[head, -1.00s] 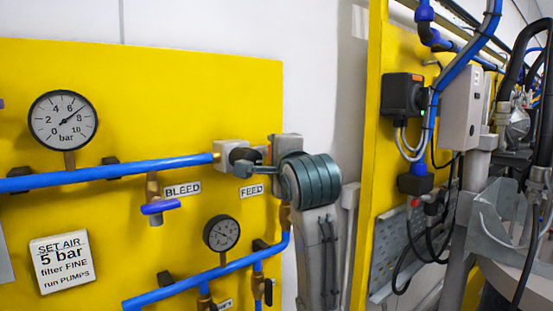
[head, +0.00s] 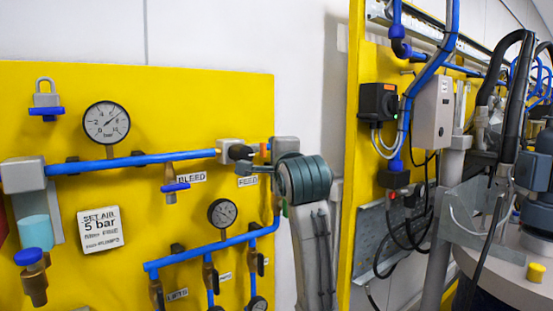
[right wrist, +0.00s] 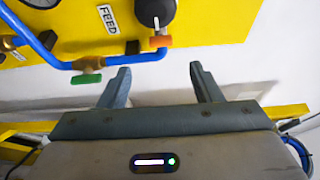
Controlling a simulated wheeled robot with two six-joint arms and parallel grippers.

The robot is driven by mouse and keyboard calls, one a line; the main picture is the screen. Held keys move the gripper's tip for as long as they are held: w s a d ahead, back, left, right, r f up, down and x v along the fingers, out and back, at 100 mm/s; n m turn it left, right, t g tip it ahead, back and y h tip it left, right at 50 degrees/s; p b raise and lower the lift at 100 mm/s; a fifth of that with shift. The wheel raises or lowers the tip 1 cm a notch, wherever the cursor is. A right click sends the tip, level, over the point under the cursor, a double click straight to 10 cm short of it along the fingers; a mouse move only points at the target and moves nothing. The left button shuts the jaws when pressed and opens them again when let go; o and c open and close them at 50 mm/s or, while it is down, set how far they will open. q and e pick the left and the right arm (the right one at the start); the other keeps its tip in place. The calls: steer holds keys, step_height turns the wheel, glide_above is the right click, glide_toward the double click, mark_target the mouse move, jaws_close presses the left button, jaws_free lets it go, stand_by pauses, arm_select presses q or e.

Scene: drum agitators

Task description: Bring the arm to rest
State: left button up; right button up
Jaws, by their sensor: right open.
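My right arm (head: 318,255) rises from the bottom of the head view, in front of the white wall at the yellow panel's right edge. Its round dark wrist joint (head: 304,179) is near the FEED label. My right gripper (head: 256,167) shows only small and partly hidden there. In the right wrist view the right gripper (right wrist: 160,85) has its two grey fingers spread wide, with nothing between them. A black knob (right wrist: 155,12) and an orange handle (right wrist: 160,41) are beyond the fingertips. A green handle (right wrist: 87,79) is left of the fingers. My left gripper is not in view.
The yellow panel (head: 140,215) carries blue pipes, gauges and valves on the left. A second yellow panel (head: 357,110) with a switch box and cables stands to the right. A drum lid (head: 500,270) with machinery is at far right. White wall shows between the panels.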

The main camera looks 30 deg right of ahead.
steer(key=s+a+f+n+g+y, duration=0.15)
steer(key=f+n, duration=0.25)
steer(key=f, duration=0.8)
steer(key=s+a+f+n+g, duration=0.1)
steer(key=s+f+n+g, duration=0.2)
steer(key=f, duration=0.9)
steer(key=s+a+f+n+g+y, duration=0.1)
steer(key=s+f+n+g, duration=0.2)
steer(key=f, duration=0.9)
steer(key=s+a+f+n+g+y, duration=0.1)
steer(key=s+a+f+n+g, duration=0.15)
steer(key=s+f+n, duration=0.75)
steer(key=s+a+f+n+g+y, duration=0.15)
steer(key=s+f+g, duration=0.25)
steer(key=s+f, duration=1.25)
steer(key=s+d+f+g+h, duration=0.1)
steer(key=s+f, duration=0.1)
steer(key=f, duration=1.2)
steer(key=s+d+f, duration=0.2)
steer(key=f, duration=1.1)
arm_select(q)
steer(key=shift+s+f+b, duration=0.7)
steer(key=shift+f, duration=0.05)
arm_select(e)
steer(key=s+f+g, duration=0.1)
steer(key=s+f, duration=1.6)
steer(key=f, duration=0.3)
steer(key=shift+s+d, duration=0.15)
steer(key=shift+d, duration=0.3)
